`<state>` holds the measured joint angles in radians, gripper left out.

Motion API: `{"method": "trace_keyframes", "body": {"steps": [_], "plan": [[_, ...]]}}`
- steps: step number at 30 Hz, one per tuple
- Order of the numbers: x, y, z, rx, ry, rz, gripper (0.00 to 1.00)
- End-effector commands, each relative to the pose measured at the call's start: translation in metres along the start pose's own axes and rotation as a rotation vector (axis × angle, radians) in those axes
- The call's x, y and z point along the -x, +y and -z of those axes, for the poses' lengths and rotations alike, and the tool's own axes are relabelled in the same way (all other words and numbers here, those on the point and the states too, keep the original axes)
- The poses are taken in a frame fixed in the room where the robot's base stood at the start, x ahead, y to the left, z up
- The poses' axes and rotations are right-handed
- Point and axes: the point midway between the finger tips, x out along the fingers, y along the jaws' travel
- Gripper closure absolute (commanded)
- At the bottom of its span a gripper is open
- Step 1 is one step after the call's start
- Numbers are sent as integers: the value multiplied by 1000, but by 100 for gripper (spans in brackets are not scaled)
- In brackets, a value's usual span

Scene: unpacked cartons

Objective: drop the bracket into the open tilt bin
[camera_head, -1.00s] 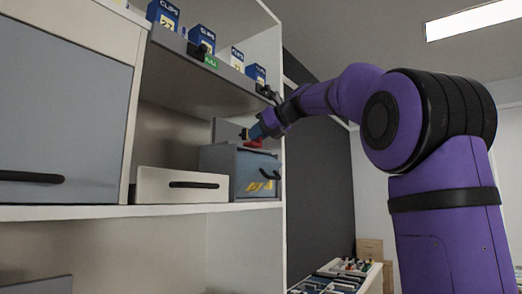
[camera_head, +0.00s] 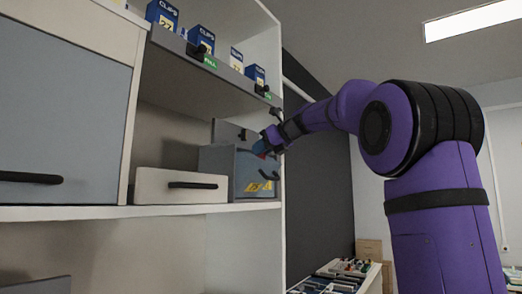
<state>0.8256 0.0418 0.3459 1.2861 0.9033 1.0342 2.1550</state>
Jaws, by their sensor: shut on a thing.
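The tilt bin (camera_head: 219,176) is a grey-blue box on the white shelf, with yellow marks and a dark handle on its front. My gripper (camera_head: 262,149) is at the upper front right of the bin, close to its top edge. The inside of the bin is hidden.
A low cream drawer (camera_head: 155,186) with a dark handle stands left of the bin. A grey ledge (camera_head: 190,66) with several blue clip boxes hangs above. A large grey-blue door (camera_head: 62,110) is at the left. A tray of small items (camera_head: 330,279) is below right.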

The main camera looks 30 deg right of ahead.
Motion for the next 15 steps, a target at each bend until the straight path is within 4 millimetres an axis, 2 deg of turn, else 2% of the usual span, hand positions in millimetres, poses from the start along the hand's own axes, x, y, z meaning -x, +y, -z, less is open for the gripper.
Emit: {"method": "trace_keyframes", "body": {"steps": [15], "plan": [[-4,0,10,0,0,-1,100]]}}
